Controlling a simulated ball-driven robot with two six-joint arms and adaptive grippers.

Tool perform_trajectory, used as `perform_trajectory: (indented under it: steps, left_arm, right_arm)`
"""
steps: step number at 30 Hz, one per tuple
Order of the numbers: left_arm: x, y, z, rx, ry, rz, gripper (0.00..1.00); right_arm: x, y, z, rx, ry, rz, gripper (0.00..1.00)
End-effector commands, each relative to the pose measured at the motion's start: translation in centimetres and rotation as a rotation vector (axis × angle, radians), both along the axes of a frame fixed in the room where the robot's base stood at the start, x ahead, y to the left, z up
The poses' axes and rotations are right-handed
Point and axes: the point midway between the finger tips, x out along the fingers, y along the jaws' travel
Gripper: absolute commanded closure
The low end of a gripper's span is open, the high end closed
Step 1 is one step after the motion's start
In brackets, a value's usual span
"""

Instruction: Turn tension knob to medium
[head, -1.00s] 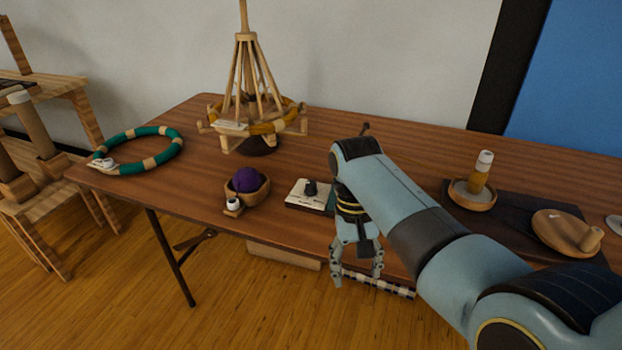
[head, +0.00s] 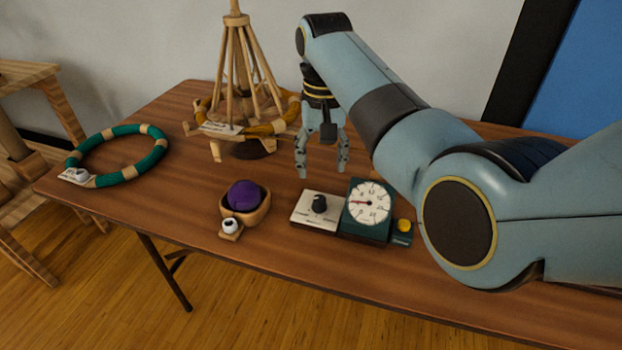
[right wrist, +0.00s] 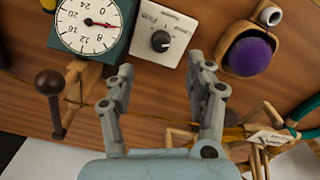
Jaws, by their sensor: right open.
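The tension knob (head: 320,203) is a black dial on a pale square plate (head: 302,217), left of a green box with a white dial face. In the right wrist view the black knob (right wrist: 161,41) shows from above with a light mark on it and printed lettering around it, too small to read surely. My right gripper (head: 321,174) is open and empty, pointing down above the table behind the knob plate. In the right wrist view its fingers (right wrist: 161,83) are spread, with the knob beyond and between them, untouched. My left gripper is not in view.
The green dial box (head: 368,232) with a yellow button (head: 404,225) adjoins the plate. A wooden bowl (head: 257,217) holds purple yarn (head: 244,195). A wooden yarn swift (head: 240,80) stands behind, and a green hoop (head: 117,130) lies left. Bare table lies between them.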

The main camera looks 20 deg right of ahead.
Motion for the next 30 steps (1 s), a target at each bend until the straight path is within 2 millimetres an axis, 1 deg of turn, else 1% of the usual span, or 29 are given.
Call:
perform_trajectory:
  steps: [5,8,15,18,21,25,30]
  left_arm:
    - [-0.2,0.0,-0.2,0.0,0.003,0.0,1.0]
    - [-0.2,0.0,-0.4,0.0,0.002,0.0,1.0]
    - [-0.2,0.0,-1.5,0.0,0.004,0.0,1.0]
    - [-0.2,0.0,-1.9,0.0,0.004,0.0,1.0]
    - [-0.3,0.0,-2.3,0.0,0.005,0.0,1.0]
    - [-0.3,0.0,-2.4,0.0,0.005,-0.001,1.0]
    - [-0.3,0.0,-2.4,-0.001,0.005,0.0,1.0]
  right_arm:
    - [-0.1,0.0,-0.9,0.0,0.004,0.0,0.45]
    - [-0.2,0.0,-2.5,-0.001,0.005,0.0,0.45]
    - [-0.2,0.0,-7.4,0.0,0.005,0.0,0.45]
    - [-0.1,0.0,-9.0,0.001,0.004,0.0,0.45]
    - [-0.1,0.0,-10.1,0.001,0.003,0.0,0.45]
    - [-0.1,0.0,-10.8,0.0,0.002,0.0,0.45]
    - [-0.1,0.0,-10.9,0.0,0.001,0.0,0.45]
